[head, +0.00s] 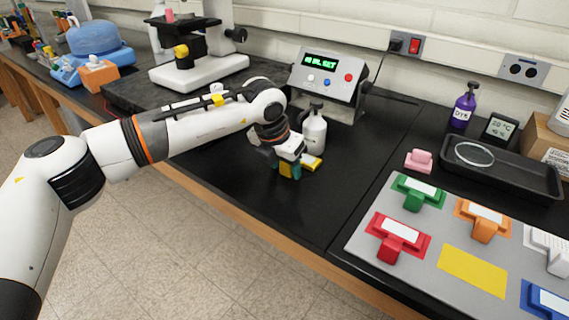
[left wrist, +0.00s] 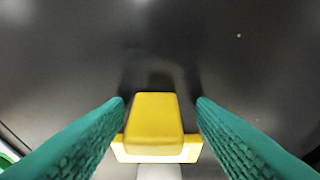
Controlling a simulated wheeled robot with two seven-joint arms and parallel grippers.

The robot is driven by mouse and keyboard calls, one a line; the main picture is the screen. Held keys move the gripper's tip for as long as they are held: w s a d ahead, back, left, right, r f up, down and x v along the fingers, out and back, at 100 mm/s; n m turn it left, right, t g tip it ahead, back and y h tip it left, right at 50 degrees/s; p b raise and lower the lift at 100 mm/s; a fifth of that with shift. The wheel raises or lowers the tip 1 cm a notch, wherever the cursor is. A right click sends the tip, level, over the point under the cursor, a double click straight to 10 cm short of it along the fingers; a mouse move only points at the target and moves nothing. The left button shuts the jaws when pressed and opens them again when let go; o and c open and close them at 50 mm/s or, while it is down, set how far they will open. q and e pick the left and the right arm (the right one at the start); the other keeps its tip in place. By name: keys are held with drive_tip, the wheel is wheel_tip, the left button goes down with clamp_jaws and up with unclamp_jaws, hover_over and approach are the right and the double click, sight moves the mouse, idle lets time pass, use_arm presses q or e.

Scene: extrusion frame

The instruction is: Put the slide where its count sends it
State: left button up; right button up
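The yellow slide (head: 312,162), a block-like handle on a flat base with a white label, lies on the black bench beside a white pump bottle. In the left wrist view the slide's yellow handle (left wrist: 154,120) stands between my two teal fingers. My left gripper (head: 290,170) is open around the handle, with a visible gap on the right side. It partly hides the slide in the head view. A grey mat (head: 410,258) holds red (head: 396,236), green (head: 417,190), orange (head: 482,217), white and blue slides, and a bare yellow patch (head: 472,271). My right gripper is not in view.
A white pump bottle (head: 313,132) stands close behind my left gripper. A grey device with a green display (head: 321,62) and a microscope (head: 195,50) stand behind. A black tray (head: 505,168) and pink block (head: 418,160) lie right. The bench between gripper and mat is clear.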

use_arm(q)
drive_tip(key=shift+r, duration=0.15)
drive_tip(key=shift+r, duration=0.25)
drive_tip(key=b+v, duration=0.1)
drive_tip(key=v, duration=1)
drive_tip(key=shift+s+r, duration=0.25)
drive_tip(key=shift+r, duration=0.05)
drive_tip(key=shift+f, duration=0.1)
